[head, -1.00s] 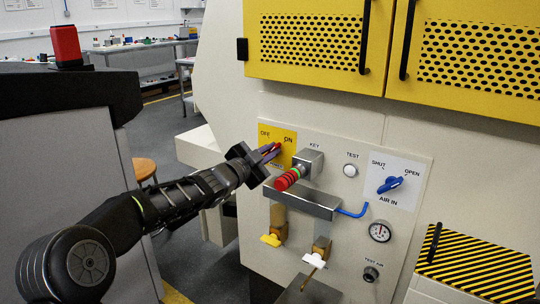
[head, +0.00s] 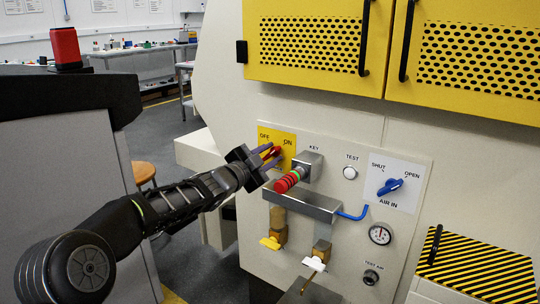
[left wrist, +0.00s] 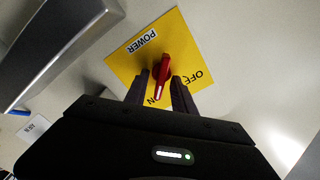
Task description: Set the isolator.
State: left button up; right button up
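The isolator is a red rotary handle (left wrist: 161,75) on a yellow plate (left wrist: 128,62) marked POWER, OFF and ON. In the left wrist view the white line on the handle points towards ON. My left gripper (left wrist: 160,80) is open, with one dark finger on each side of the handle and a small gap showing beside it. In the head view the left gripper (head: 269,155) reaches the yellow plate (head: 288,137) from the left and hides part of it and of the handle. My right gripper is not in view.
Right of the plate are a key block (head: 310,163) with red and green rings, a white TEST button (head: 350,172), a blue AIR IN handle (head: 390,187) and a gauge (head: 380,234). A metal bar (head: 300,201) juts out below. A striped box (head: 480,265) stands right.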

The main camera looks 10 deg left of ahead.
pick_arm(q)
jog(key=v, duration=0.7)
jog(key=shift+s, duration=0.35)
jog(key=shift+a, duration=0.1)
